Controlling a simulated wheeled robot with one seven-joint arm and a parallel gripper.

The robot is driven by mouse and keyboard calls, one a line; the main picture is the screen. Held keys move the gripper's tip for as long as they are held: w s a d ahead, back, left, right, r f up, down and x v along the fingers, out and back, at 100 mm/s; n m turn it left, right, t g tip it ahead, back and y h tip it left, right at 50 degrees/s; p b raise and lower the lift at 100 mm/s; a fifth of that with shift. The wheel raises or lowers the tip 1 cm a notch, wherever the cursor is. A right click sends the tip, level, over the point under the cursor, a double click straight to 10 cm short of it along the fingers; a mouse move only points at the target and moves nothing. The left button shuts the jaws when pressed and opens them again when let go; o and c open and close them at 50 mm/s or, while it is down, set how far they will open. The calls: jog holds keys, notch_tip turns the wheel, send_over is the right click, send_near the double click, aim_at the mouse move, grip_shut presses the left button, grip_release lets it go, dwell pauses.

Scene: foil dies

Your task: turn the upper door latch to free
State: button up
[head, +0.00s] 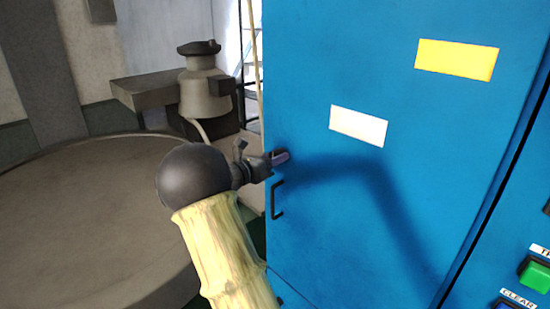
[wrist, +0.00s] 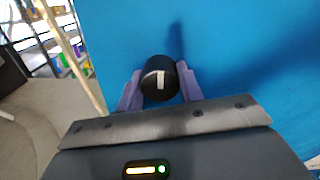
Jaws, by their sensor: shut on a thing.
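The upper door latch (wrist: 159,78) is a round black knob with a pale bar mark on its face. It sits on the blue cabinet door (head: 345,210), near the door's left edge. In the wrist view the pale mark runs close to upright, slightly tilted. My gripper (head: 281,157) is at the latch, and its purple fingers (wrist: 160,90) are shut on it from both sides. In the head view my gripper hides most of the latch. A dark door handle (head: 277,200) is on the door just below my gripper.
The door carries a white label (head: 358,126) and a yellow label (head: 456,59). A panel with a green button (head: 535,274) is at the lower right. A large round grey table (head: 90,205) and a grey machine (head: 205,90) stand left of the cabinet.

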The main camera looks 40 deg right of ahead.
jog(key=shift+f+m+b, duration=0.2)
jog(key=shift+m+b, duration=0.2)
jog(key=shift+b, duration=0.6)
jog(key=m+b, duration=0.1)
jog(key=b, duration=0.1)
jog(key=m+b, duration=0.1)
jog(key=b, duration=0.2)
jog(key=shift+f+m, duration=0.2)
jog(key=shift+m, duration=0.1)
jog(key=m+b, duration=0.5)
jog(key=b, duration=0.3)
jog(key=m+b, duration=0.5)
jog(key=b, duration=0.3)
jog(key=shift+m, duration=0.3)
jog(key=m+b, duration=0.3)
jog(key=shift+r, duration=0.15)
jog(key=shift+r+m+b, duration=0.1)
jog(key=shift+m+b, duration=0.4)
jog(key=shift+b, duration=0.2)
jog(key=shift+r, duration=0.1)
jog(key=o, duration=1)
